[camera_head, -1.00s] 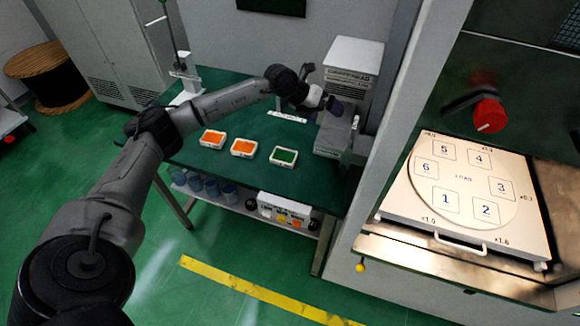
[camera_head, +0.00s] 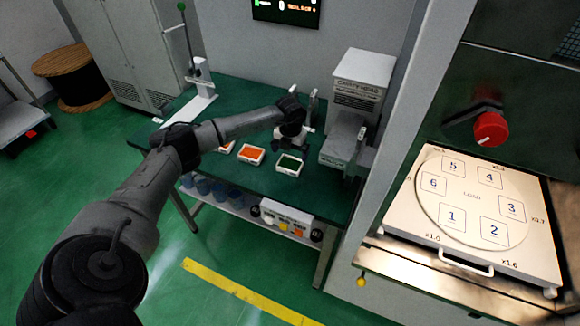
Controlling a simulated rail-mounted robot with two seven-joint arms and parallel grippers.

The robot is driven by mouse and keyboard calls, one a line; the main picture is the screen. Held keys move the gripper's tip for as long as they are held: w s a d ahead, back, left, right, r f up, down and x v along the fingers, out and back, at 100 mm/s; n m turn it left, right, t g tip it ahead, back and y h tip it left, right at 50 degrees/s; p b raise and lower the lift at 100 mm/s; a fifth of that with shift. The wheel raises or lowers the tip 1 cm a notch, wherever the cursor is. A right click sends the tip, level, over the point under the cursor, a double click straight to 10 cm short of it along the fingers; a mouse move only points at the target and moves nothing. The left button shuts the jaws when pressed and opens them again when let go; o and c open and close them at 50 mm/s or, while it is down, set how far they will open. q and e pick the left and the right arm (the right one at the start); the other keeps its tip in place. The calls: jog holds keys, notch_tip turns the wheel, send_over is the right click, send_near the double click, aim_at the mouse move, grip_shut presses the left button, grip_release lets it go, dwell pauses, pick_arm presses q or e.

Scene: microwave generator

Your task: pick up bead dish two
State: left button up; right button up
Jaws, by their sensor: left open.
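Three small white dishes stand in a row on the green table. The left dish (camera_head: 226,147) with orange beads is partly hidden by my left arm. The middle dish (camera_head: 251,154) holds orange beads, and the right dish (camera_head: 289,165) holds green beads. No number shows on them, so I cannot tell which is dish two. My left gripper (camera_head: 290,149) is open and points down over the far edge of the green dish. Whether its fingers touch the dish is unclear. My right gripper is not in view.
A white machine (camera_head: 358,95) stands right of the dishes, close to my left gripper. A stand with a rod (camera_head: 200,85) is at the table's back left. At right, a cream tray (camera_head: 470,205) bears a round plate with numbered squares.

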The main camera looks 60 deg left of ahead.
aim_at(290, 163)
pick_arm(q)
jog(key=shift+f+b, duration=0.4)
jog(key=shift+f, duration=2.9)
jog(key=c, duration=0.7)
jog(key=shift+o, duration=0.2)
